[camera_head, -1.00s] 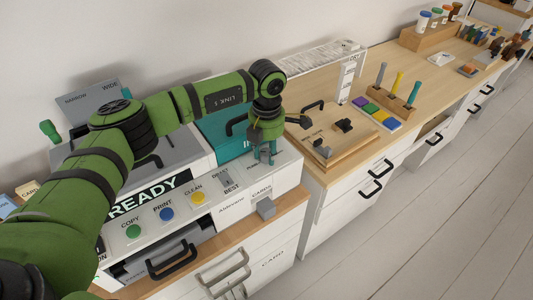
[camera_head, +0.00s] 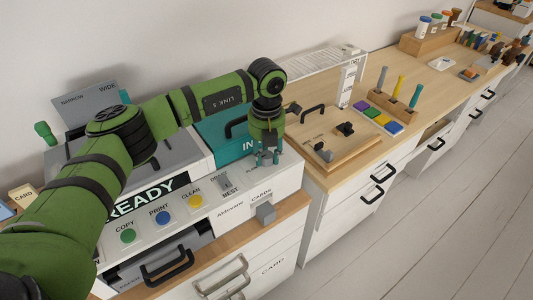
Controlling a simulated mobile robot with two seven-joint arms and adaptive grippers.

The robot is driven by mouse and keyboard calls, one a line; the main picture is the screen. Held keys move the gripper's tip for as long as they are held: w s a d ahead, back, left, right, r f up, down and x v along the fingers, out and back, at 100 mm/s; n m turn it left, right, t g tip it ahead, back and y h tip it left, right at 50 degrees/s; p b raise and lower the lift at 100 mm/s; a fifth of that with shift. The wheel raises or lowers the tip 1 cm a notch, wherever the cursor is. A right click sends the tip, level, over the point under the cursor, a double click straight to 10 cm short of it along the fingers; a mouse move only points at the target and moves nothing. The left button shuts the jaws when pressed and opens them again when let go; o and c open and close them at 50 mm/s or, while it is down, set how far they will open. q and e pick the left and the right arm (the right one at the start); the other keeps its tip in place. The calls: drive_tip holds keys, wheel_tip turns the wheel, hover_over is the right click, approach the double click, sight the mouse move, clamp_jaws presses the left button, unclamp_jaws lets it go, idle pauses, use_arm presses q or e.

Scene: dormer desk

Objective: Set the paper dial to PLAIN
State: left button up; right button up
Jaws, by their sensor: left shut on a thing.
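My left gripper (camera_head: 266,158) points down at the right end of the white printer's front panel (camera_head: 228,211). It is shut on the paper dial, which its fingers hide almost completely. A small label beside the fingers is partly covered and too small to read surely, so I cannot tell which setting the dial shows. The panel also carries a READY display (camera_head: 147,197), a grey DRAFT/BEST switch (camera_head: 225,181), and green COPY (camera_head: 128,236), blue PRINT (camera_head: 163,217) and yellow CLEAN (camera_head: 195,201) buttons. My right gripper is out of view.
A teal INK cover (camera_head: 222,137) with a black handle stands close behind the gripper. A grey knob (camera_head: 265,213) sticks out below the panel. A wooden board (camera_head: 325,155) with black handles lies to the right. The floor (camera_head: 430,230) is clear.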

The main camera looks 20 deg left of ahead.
sight(267, 154)
use_arm(q)
drive_tip(key=shift+w, duration=0.1)
idle(0.4)
drive_tip(key=o, duration=0.9)
drive_tip(key=shift+c, duration=0.2)
drive_tip(key=shift+r, duration=0.15)
wheel_tip(267, 154, up, 12)
